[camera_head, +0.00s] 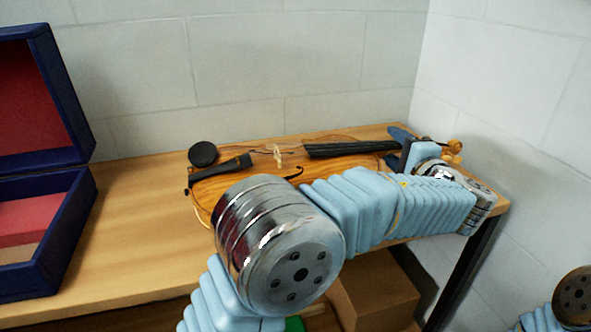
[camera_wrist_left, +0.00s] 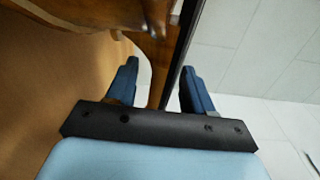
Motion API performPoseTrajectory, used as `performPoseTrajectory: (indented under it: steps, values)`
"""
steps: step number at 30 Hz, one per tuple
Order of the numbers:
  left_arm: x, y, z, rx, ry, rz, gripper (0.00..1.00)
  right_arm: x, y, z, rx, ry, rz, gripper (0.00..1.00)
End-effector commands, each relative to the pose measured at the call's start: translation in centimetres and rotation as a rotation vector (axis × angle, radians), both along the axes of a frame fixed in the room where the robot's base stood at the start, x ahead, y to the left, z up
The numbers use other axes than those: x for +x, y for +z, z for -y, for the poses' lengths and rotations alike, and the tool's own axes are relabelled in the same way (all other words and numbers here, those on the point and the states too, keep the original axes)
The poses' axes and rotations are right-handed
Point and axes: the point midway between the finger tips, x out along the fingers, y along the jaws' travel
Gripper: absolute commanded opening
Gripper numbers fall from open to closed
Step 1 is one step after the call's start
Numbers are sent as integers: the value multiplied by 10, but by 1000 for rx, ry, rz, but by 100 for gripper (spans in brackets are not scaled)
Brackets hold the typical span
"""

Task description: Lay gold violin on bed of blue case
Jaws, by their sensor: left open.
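The gold violin (camera_head: 262,174) lies face up on the wooden bench, its scroll end toward the right. Part of its body is hidden behind my left arm. The blue case (camera_head: 65,235) stands open at the left edge, with a red lining (camera_head: 25,222) inside; only part of it is in view. My left gripper (camera_head: 402,145) is open at the violin's neck end. In the left wrist view my left gripper (camera_wrist_left: 160,85) has its two blue fingers on either side of the neck (camera_wrist_left: 160,70), with gaps visible. My right gripper is out of view.
The wooden bench (camera_head: 125,230) is clear between case and violin. Walls stand close behind the bench and to its right. A cardboard box (camera_head: 375,295) sits below the bench. Part of my right arm shows at the lower right.

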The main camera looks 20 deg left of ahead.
Motion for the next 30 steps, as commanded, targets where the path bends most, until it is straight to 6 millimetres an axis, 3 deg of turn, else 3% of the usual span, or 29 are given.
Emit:
performPoseTrajectory:
  steps: [2, 10, 24, 30]
  values:
    - [0, 0, 0, 0, 0, 0, 43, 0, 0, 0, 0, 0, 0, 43]
    - [0, 0, 0, 0, 0, 0, 1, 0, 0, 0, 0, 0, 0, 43]
    - [-1, 2, 0, 1, 1, 1, 0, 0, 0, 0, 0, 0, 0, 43]
    - [-1, 16, 0, 0, 1, 3, 0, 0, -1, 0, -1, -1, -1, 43]
